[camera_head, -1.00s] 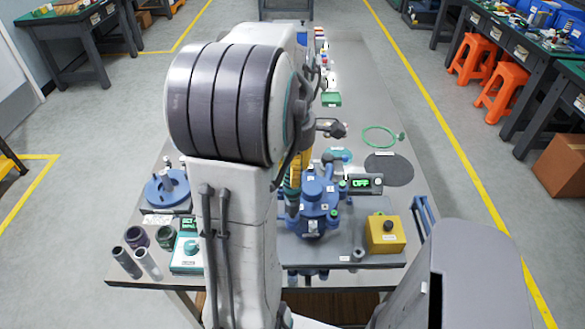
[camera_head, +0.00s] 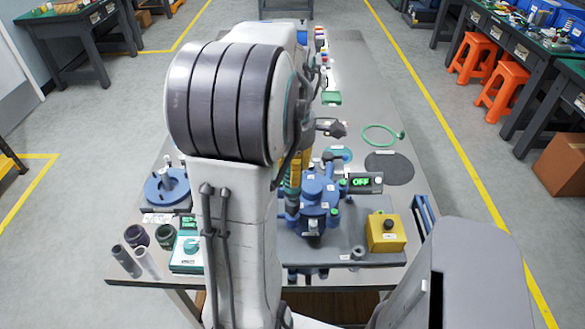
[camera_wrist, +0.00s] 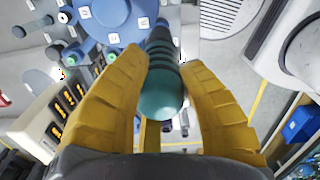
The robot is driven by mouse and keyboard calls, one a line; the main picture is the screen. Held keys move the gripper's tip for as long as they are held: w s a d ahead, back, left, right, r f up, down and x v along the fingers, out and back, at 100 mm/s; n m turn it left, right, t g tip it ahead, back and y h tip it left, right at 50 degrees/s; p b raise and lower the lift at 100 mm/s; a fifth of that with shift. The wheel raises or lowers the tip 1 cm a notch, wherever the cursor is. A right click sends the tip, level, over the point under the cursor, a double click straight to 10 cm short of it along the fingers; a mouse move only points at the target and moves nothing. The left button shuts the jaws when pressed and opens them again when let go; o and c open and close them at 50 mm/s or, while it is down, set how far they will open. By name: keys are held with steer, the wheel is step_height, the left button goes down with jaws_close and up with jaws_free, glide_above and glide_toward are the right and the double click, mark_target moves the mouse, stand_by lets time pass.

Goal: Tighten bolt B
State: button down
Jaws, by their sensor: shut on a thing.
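The blue flanged housing (camera_head: 318,196) stands on a grey plate at the front of the table, with small white labels on its top. It also shows in the wrist view (camera_wrist: 100,22). The labels are too small to read, so I cannot tell which bolt is B. My gripper (camera_wrist: 162,88) has its yellow fingers shut on a cylindrical tool (camera_wrist: 161,97) with a teal end and dark ribbed body. The tool points toward the housing's edge. Whether its far end touches a bolt is hidden. In the head view my gripper (camera_head: 291,186) is beside the housing's left side, partly behind my arm.
A blue round fixture (camera_head: 167,188) and several cylinders stand left. A green ring (camera_head: 379,135) and dark disc (camera_head: 389,168) lie behind. The table's far right is clear.

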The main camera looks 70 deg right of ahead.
steer(key=shift+f+b, duration=0.7)
steer(key=shift+f, duration=0.25)
stand_by(1.6)
steer(key=shift+r, duration=0.1)
steer(key=shift+r+p, duration=2.2)
steer(key=shift+r, duration=0.25)
steer(key=shift+s+d, duration=0.1)
steer(key=shift+s, duration=0.05)
